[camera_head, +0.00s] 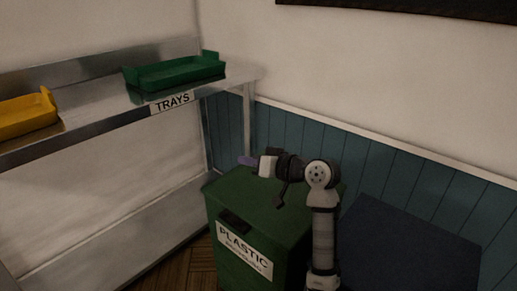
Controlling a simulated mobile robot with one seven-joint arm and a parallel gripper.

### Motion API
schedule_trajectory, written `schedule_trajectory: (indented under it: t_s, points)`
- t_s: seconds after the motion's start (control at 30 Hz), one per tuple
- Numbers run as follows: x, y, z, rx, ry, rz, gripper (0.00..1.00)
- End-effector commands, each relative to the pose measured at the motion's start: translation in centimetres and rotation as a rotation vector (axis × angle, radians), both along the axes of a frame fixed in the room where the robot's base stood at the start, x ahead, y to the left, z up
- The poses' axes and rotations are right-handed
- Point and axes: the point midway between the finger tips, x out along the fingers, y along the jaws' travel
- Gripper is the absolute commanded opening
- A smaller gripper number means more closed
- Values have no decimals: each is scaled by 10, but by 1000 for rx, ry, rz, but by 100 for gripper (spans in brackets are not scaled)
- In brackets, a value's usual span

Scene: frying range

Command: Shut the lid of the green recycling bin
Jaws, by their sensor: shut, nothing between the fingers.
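The green recycling bin (228,256) stands low in the middle, with a white "PLASTIC" label (244,250) on its front. Its green lid (262,208) appears to lie flat across the top, and no opening into the bin shows. I cannot tell whether the lid sits fully down at the back. A dark handle or slot (234,221) is at the front edge. My gripper (246,161) is shut and empty, with its purplish fingers pointing left at the far edge of the lid. My arm hides part of the lid's right side. Contact with the lid cannot be made out.
A metal shelf labelled "TRAYS" stands left of the bin, holding a green tray (176,74) and a yellow tray (29,112). A dark blue bin or panel (415,246) stands at the right. The blue panelled wall (375,157) is close behind.

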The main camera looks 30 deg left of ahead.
Motion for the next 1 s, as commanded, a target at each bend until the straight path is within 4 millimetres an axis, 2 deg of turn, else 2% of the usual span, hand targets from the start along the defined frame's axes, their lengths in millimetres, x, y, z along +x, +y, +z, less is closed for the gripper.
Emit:
schedule_trajectory:
  t_s: [0.03,0.1,0.4,0.7,1.0]
  points:
    - [-8,1,-25,-7,-37,1,0]
    - [-18,3,-42,-17,-91,0,0]
    - [-41,8,-100,-52,-267,0,0]
    - [-47,9,-125,-68,-351,-1,0]
    - [-48,9,-128,-71,-366,0,0]
